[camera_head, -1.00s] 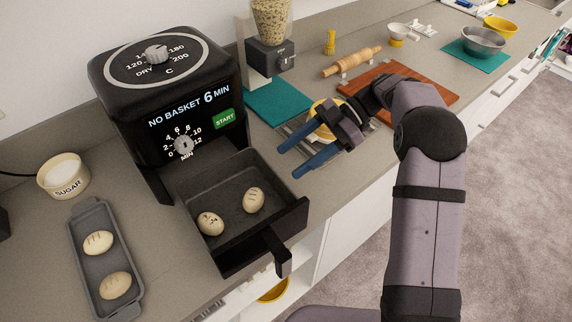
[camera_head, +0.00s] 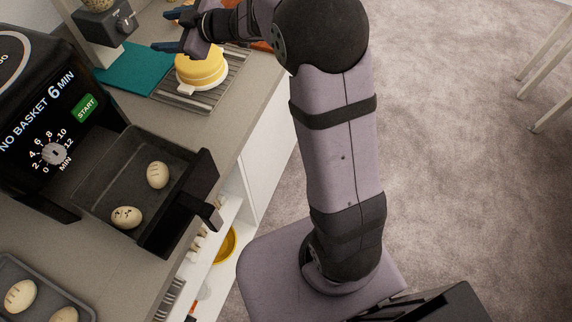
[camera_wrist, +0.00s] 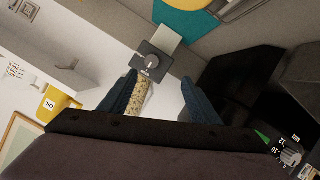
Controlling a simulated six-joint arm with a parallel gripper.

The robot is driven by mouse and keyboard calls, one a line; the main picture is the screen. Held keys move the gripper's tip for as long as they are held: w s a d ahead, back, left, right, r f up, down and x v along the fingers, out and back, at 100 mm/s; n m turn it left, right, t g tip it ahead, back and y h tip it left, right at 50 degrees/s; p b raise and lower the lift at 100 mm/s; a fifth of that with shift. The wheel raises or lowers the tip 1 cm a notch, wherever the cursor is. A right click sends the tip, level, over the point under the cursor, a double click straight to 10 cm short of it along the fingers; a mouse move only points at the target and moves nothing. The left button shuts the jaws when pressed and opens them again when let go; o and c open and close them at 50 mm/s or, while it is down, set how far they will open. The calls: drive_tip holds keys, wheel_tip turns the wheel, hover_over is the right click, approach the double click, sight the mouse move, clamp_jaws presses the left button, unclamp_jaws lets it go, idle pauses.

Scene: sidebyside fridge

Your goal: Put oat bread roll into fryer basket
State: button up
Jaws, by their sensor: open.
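The black fryer basket (camera_head: 104,182) is pulled out of the air fryer (camera_head: 28,120), whose display reads "NO BASKET 6 MIN". Two pale scored rolls, one nearer the handle side (camera_head: 126,217) and one farther back (camera_head: 158,175), lie apart in the basket. Two more rolls, one whole in view (camera_head: 20,296) and one cut by the frame edge (camera_head: 64,315), lie in a grey tray (camera_head: 38,277) at the lower left. My gripper (camera_head: 166,33) is open and empty, above the counter near the teal mat, away from the basket. In the wrist view its blue fingers (camera_wrist: 160,95) are apart.
A yellow pot-like item (camera_head: 203,68) stands on a wire rack (camera_head: 222,88) beside the teal mat (camera_head: 125,68). A grain dispenser (camera_head: 104,25) stands behind the mat. Open shelves below the counter hold a yellow bowl (camera_head: 226,245).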

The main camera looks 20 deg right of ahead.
drive_tip(key=s+d+f+m+g+h, duration=0.1)
drive_tip(key=s+d+f+m+h, duration=0.45)
drive_tip(key=d, duration=0.25)
drive_tip(key=s+d+f+m+g+h, duration=0.2)
drive_tip(key=s+d+f+m+h, duration=0.2)
drive_tip(key=s+d, duration=0.35)
drive_tip(key=s+f+m+g, duration=0.1)
drive_tip(key=s+f+g, duration=0.3)
drive_tip(key=s, duration=0.8)
drive_tip(key=s+a+f+m+g, duration=0.1)
drive_tip(key=s+f+m+g, duration=0.1)
drive_tip(key=s, duration=1)
drive_tip(key=shift+f+g+y, duration=0.35)
drive_tip(key=shift+f+g, duration=0.55)
drive_tip(key=shift+f, duration=0.05)
